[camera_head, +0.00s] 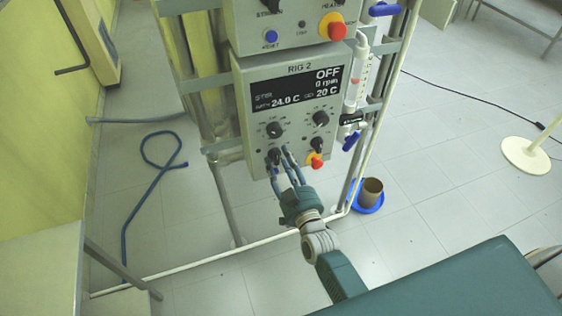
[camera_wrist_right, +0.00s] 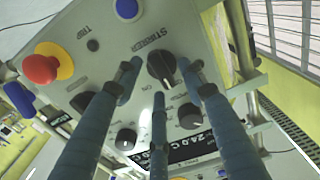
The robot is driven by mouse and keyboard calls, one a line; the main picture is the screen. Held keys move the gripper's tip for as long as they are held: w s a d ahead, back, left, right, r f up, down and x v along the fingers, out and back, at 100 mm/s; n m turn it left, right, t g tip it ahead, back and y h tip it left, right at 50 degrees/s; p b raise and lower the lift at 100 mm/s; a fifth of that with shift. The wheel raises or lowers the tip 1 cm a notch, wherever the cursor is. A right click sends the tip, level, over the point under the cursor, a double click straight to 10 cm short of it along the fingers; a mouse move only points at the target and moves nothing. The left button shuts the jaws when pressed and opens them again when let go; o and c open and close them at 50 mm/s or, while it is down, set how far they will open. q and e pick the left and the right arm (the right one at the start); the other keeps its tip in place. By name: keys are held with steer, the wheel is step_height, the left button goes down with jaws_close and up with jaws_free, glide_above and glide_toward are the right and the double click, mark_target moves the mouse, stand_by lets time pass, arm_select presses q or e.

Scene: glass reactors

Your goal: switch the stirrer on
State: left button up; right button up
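The grey control box labelled RIG 2 (camera_head: 260,92) hangs on a metal frame. Its display (camera_head: 296,90) reads OFF, 0 rpm, 24.0 C and 20 C. The black stirrer knob (camera_wrist_right: 161,68), under the label STIRRER, shows in the right wrist view; in the head view it sits low on the box, partly hidden by my fingers. My right gripper (camera_head: 279,157) is at the box's lower front, its three blue fingers spread around this knob. In the wrist view, gaps show between the fingertips and the knob; contact is not clear. My left gripper is out of view.
A red and yellow button (camera_head: 315,161) and other knobs (camera_head: 320,118) are close to my fingers. A second control box (camera_head: 285,22) is above. A glass tube (camera_head: 358,75) stands to the right. A blue hose (camera_head: 150,185) lies on the floor at left.

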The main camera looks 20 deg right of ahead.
steer(key=c, duration=0.8)
jaws_close()
steer(key=shift+m, duration=0.3)
steer(key=m, duration=0.7)
steer(key=f+m+b, duration=0.1)
steer(key=m, duration=0.3)
steer(key=shift+m, duration=0.3)
